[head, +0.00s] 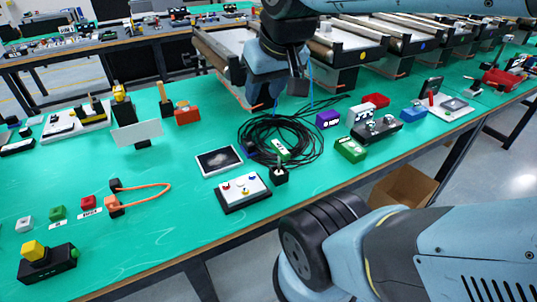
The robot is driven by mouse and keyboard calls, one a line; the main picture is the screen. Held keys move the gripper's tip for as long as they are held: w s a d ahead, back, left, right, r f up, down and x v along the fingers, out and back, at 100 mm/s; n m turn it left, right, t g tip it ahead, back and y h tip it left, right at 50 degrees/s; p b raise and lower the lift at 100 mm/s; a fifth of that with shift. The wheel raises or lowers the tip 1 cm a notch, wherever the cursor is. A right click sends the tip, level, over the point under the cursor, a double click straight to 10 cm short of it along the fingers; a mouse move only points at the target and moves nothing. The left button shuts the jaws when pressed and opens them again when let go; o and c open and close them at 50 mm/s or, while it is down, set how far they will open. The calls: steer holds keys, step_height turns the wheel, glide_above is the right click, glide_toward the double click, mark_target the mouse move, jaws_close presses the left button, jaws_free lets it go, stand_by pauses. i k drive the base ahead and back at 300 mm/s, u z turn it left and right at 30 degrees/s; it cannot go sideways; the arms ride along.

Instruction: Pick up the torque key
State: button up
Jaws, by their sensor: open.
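I cannot pick out the torque key with certainty in the head view. A small upright tool with a thin orange-brown shaft (161,91) and a dark base stands at the back left of the green bench; its kind is too small to tell. My gripper (272,98) hangs from the arm at the top centre, above the back of the bench. It is open, with nothing seen in it. Its fingertips are hard to make out against the conveyors, and it is apart from the upright tool, to its right.
A black cable coil (295,150) lies mid-bench. A white button box (242,191), a dark tablet (218,160) and an orange cable loop (165,186) lie nearer the front. Conveyors (345,45) line the back. The front-centre bench surface is mostly clear.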

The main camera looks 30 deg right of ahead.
mark_target(283, 153)
steer(key=u, duration=0.95)
steer(key=k, duration=1.4)
steer(key=z, duration=1.35)
steer(key=i, duration=1)
steer(key=z, duration=0.05)
